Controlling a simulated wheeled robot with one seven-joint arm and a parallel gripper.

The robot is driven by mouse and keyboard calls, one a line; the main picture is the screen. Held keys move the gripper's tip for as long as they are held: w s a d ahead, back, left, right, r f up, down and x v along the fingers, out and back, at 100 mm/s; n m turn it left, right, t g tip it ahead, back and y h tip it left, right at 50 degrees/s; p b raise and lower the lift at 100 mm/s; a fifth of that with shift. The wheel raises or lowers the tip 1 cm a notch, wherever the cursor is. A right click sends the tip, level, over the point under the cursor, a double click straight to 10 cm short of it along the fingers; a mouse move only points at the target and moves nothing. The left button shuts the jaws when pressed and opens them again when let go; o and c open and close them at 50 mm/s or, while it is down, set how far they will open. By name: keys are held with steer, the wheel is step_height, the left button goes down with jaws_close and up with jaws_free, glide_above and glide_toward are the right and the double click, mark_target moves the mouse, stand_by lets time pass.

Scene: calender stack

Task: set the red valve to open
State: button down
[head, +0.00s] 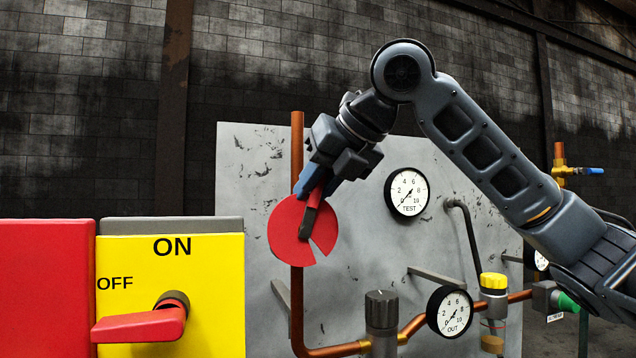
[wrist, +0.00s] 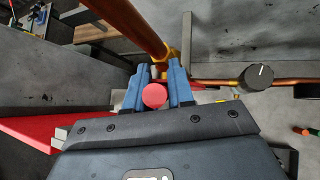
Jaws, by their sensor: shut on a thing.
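The red valve (head: 285,232) is a round red disc with a wedge-shaped notch at its lower right, in front of an upright copper pipe in the head view. A red bar with a dark side face stands out from it, tilted up and slightly right. My gripper (head: 313,188) reaches down from the upper right and is shut on this bar. In the wrist view the bar's round red end (wrist: 154,96) sits between the blue fingers of my gripper (wrist: 160,88). The fingers hide part of the bar. No open or closed marking is readable on the valve.
A yellow ON/OFF box (head: 215,295) with a red lever (head: 140,326) stands at lower left. Copper pipes run close by.

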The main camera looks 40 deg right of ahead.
stand_by(0.4)
steer(key=c, duration=1.1)
jaws_free()
steer(key=shift+b+v, duration=0.7)
steer(key=shift+v, duration=3.15)
